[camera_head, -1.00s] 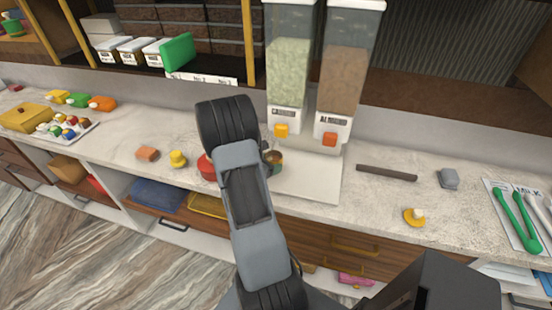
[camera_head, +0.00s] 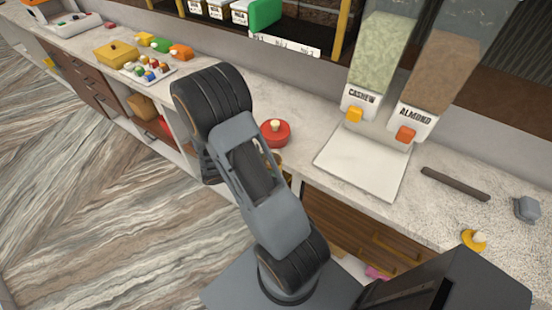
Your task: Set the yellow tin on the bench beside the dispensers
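A yellow tin (camera_head: 115,54), boxy with a small knob on its lid, sits on the bench at the upper left, left of a tray of small coloured balls. Two dispensers, cashew (camera_head: 375,65) and almond (camera_head: 432,85), stand at the back right of the bench (camera_head: 318,118). A pale board (camera_head: 365,165) lies in front of them. My arm crosses the middle of the picture, well to the right of the yellow tin. My gripper does not show.
A red lidded pot (camera_head: 275,133) stands between my arm and the pale board, with a brownish round thing partly hidden below it. A dark bar (camera_head: 455,184), grey block (camera_head: 526,208) and yellow knobbed piece (camera_head: 474,240) lie at right. Striped floor is clear at left.

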